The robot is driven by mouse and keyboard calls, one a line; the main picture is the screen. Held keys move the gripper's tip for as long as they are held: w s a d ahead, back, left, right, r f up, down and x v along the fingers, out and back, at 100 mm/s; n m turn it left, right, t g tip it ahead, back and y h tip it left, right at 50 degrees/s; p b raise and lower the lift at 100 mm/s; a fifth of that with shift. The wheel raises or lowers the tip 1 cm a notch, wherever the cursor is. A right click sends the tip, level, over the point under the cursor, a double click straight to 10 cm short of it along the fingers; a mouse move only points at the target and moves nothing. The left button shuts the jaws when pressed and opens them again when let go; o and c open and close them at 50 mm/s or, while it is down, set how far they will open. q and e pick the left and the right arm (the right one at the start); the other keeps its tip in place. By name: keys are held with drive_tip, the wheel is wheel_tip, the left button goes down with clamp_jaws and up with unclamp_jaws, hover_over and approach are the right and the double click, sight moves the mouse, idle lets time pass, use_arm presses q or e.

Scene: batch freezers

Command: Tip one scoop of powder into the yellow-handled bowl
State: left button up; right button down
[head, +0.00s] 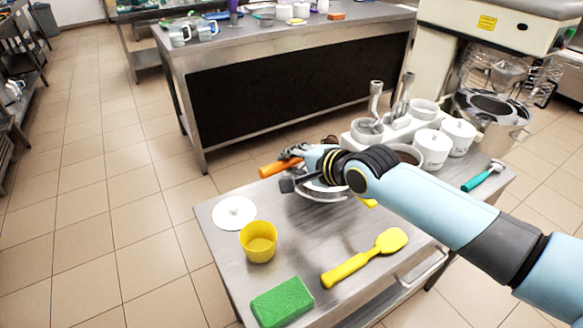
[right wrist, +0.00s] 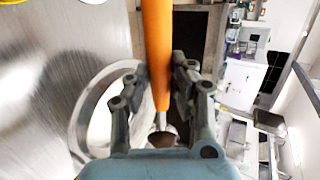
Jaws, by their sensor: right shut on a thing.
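My right gripper (head: 291,156) is shut on the orange handle (head: 272,169) of a scoop, and the handle also fills the middle of the right wrist view (right wrist: 157,50). The scoop's metal neck and part of its head show below the fingers in that view; whether it holds powder I cannot tell. A metal bowl (head: 318,194) stands on the table beneath my right wrist, mostly hidden by it; a bit of yellow handle (head: 369,203) sticks out at its right. The bowl's round rim shows left of the fingers in the right wrist view (right wrist: 88,110). My left gripper is out of view.
On the steel table (head: 330,240) are a white lid (head: 234,212), a yellow cup (head: 258,242), a yellow spatula (head: 365,258) and a green sponge (head: 282,302). White pots (head: 432,148) and a white holder with metal tools (head: 366,132) stand behind. A teal-handled tool (head: 482,177) lies right.

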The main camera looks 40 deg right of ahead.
drive_tip(key=t+b, duration=0.2)
drive_tip(key=f+t+b, duration=0.1)
drive_tip(key=t+b, duration=0.1)
drive_tip(key=b, duration=0.1)
drive_tip(key=shift+s, duration=0.15)
idle(1.3)
